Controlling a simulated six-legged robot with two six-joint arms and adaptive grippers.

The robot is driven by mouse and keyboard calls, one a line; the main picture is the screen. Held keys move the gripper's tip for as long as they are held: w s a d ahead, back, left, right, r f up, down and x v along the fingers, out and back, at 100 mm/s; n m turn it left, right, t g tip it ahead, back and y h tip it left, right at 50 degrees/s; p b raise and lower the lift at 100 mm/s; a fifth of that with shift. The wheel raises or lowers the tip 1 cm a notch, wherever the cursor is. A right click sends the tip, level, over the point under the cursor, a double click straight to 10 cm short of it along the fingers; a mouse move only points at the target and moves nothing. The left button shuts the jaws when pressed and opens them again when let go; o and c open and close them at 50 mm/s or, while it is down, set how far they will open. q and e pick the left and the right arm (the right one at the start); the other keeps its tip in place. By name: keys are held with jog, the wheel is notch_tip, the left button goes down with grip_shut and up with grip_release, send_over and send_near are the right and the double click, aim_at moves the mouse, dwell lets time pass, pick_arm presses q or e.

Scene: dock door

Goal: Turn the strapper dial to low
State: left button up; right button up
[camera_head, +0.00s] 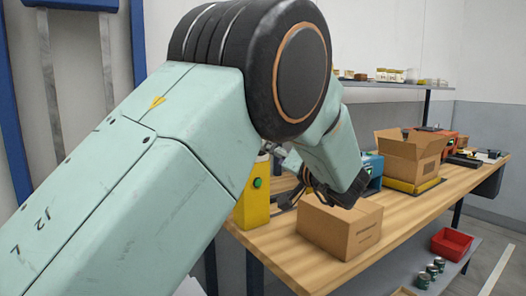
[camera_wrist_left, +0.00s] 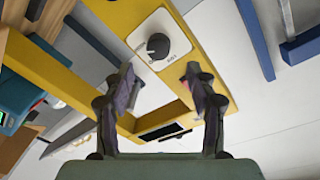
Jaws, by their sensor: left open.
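The strapper dial (camera_wrist_left: 158,46) is a round black knob on a white label plate, set in the yellow strapper frame (camera_wrist_left: 120,20) in the left wrist view. Small print shows on the plate, but I cannot read the dial's setting. My left gripper (camera_wrist_left: 160,95) is open and empty, its two fingers apart, with the dial ahead between and beyond the fingertips. In the head view the yellow strapper (camera_head: 253,208) with a green button stands at the bench's left end, partly hidden by my left arm; the dial is not visible there. My right gripper is not in view.
A closed cardboard box (camera_head: 340,228) sits on the wooden bench (camera_head: 290,262) right of the strapper. An open carton (camera_head: 412,155) stands farther back. A red bin (camera_head: 452,244) and several cans are on the lower shelf. My left arm blocks much of the head view.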

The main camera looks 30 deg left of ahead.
pick_arm(q)
jog(key=b+x, duration=0.1)
jog(key=x, duration=0.5)
jog(key=shift+a, duration=0.15)
jog(key=shift+w+f, duration=0.1)
jog(key=shift+w, duration=0.15)
jog(key=shift+c, duration=1.1)
jog(key=shift+s, duration=0.1)
jog(key=c, duration=0.9)
